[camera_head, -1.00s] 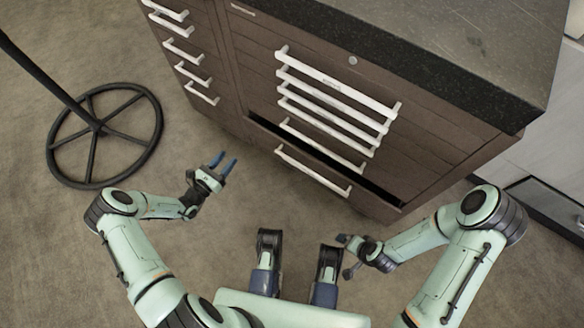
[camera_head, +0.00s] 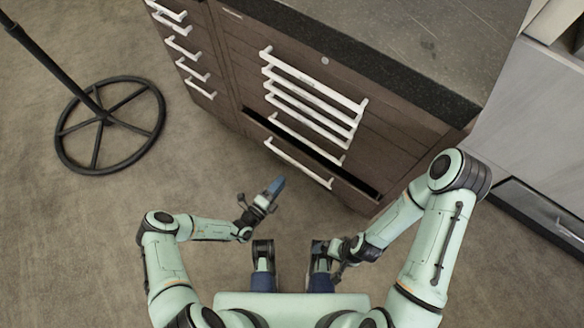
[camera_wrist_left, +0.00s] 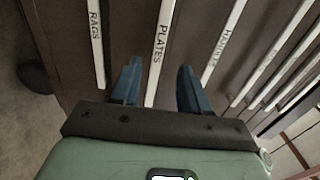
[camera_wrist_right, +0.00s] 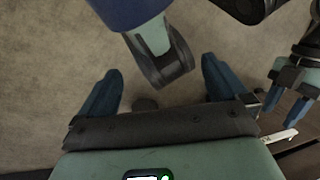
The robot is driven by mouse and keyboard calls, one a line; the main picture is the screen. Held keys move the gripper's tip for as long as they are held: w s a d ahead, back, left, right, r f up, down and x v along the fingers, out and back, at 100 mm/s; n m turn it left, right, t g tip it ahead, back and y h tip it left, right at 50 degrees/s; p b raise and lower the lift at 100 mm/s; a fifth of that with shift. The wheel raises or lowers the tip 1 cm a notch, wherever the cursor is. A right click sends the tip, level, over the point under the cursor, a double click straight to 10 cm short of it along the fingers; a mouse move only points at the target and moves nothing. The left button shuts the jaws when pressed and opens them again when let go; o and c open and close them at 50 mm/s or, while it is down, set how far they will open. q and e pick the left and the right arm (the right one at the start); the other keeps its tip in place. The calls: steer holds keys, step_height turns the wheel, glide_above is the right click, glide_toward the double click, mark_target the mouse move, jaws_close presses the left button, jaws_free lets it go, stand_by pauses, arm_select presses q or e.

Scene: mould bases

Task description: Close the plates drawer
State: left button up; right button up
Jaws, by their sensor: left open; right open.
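In the head view one low drawer (camera_head: 290,171) of the brown cabinet stands out, with a dark gap above its front. The labels are too small to read there. In the left wrist view a white handle marked PLATES (camera_wrist_left: 159,48) runs up between the fingers of my left gripper (camera_wrist_left: 158,75). I cannot tell whether they touch it. My left gripper (camera_head: 274,188) is open, below and in front of the standing-out drawer in the head view. My right gripper (camera_wrist_right: 160,72) is open and empty above the floor, in front of my base.
Handles marked RAGS (camera_wrist_left: 96,45) and others flank the plates handle. The cabinet has a dark stone top (camera_head: 430,45) and a left column of drawers with white handles (camera_head: 183,48). A black wheel-shaped stand base (camera_head: 110,124) lies on the floor at left. Carpet between is clear.

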mark_target(296, 165)
arm_select(q)
steer(key=b+x, duration=0.1)
steer(key=x, duration=0.7)
arm_select(e)
steer(key=shift+w+d+f+t, duration=0.25)
steer(key=shift+w+f, duration=0.15)
steer(key=shift+w, duration=0.15)
steer(key=shift+w+d+f+t, duration=0.15)
steer(key=shift+w+d+f, duration=0.1)
steer(key=shift+w+f, duration=0.2)
arm_select(q)
steer(key=shift+w+d, duration=0.1)
jaws_close()
